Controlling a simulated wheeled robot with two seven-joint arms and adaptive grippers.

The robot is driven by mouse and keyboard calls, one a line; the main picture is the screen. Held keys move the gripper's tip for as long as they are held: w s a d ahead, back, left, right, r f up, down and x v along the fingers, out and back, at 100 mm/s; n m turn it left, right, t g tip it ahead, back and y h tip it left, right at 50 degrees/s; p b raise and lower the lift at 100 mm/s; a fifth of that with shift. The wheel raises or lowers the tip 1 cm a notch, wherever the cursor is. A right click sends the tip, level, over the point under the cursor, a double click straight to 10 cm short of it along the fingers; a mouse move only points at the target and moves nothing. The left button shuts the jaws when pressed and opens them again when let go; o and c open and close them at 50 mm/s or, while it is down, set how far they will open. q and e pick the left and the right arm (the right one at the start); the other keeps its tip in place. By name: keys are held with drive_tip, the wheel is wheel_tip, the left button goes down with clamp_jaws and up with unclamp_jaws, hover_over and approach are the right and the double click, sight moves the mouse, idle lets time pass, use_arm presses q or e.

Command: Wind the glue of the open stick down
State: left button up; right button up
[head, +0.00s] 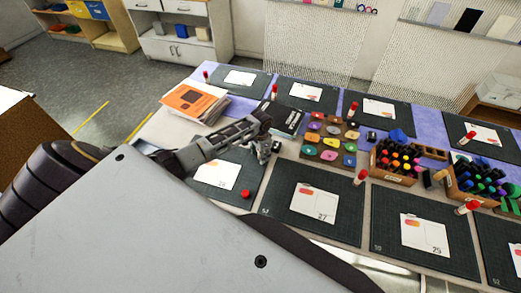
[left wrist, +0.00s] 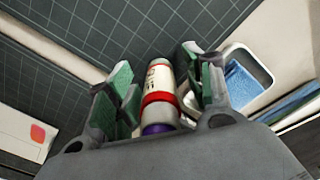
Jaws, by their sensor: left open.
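My left gripper (head: 264,150) is over the top edge of the near-left cutting mat (head: 244,160). In the left wrist view my left gripper (left wrist: 158,95) is open, with green-padded fingers on either side of a glue stick. That glue stick (left wrist: 160,78) has a white body, a red band and a purple end towards the palm; its far end and any glue are not clear. I cannot tell whether the fingers touch it. In the head view it is mostly hidden by the gripper. A loose red cap (head: 246,194) lies on the same mat. My right gripper is not in view.
Several glue sticks with red caps, such as one by mat 27 (head: 361,177), stand around the table.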

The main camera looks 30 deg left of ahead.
use_arm(q)
drive_tip(key=m, duration=0.6)
drive_tip(key=shift+m, duration=3.2)
drive_tip(key=c, duration=1)
drive_tip(key=shift+c, duration=0.2)
drive_tip(key=shift+f+n, duration=0.1)
drive_tip(key=shift+n, duration=1.8)
drive_tip(key=shift+s+d+n, duration=0.1)
drive_tip(key=shift+n, duration=0.2)
drive_tip(key=shift+n, duration=1.5)
